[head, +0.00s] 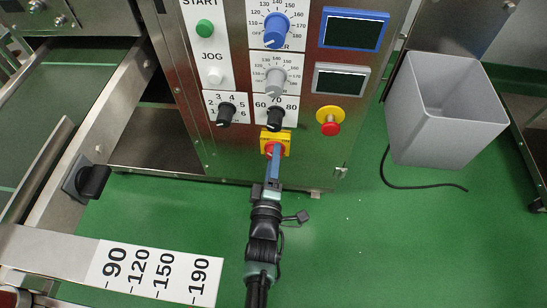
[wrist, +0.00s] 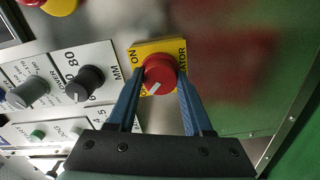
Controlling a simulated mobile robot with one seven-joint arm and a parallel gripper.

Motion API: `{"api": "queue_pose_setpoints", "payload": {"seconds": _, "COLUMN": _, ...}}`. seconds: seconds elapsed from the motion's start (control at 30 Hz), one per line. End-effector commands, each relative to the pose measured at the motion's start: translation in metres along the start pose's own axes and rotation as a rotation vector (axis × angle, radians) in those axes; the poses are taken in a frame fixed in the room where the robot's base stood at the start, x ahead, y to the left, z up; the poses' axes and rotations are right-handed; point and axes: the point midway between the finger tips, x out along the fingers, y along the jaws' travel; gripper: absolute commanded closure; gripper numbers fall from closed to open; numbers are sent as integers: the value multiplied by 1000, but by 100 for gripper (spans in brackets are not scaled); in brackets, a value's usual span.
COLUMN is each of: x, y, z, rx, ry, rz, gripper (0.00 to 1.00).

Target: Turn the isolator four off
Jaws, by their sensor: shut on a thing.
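The isolator is a red knob (wrist: 160,70) on a yellow plate (wrist: 142,48), low on the steel control panel. In the head view the yellow plate (head: 284,136) sits below the black dials. My gripper (head: 273,153) reaches it from below. In the wrist view my gripper's blue fingers (wrist: 160,78) are shut on the red knob, one on each side. A white mark on the knob points to the lower left in that view. "ON" and part of "ISOLATOR" show on the plate; the fingers hide other lettering. No isolator number is legible.
A red emergency button (head: 330,122) is to the right of the isolator. Black dials (head: 275,118) are just above it. A grey bin (head: 445,115) stands at right, with a black cable (head: 420,186) on the green floor. A steel frame with a black knob (head: 92,182) is at left.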

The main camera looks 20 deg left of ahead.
Motion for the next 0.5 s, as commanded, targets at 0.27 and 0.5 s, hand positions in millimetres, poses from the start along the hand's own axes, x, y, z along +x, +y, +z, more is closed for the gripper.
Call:
{"api": "queue_pose_setpoints", "payload": {"seconds": 0.27, "x": 0, "y": -1, "z": 0, "rx": -2, "ry": 0, "rz": -2, "gripper": 19}}
{"api": "queue_pose_setpoints", "payload": {"seconds": 0.5, "x": -1, "y": 0, "z": 0, "rx": -1, "ry": 0, "rz": -1, "gripper": 19}}
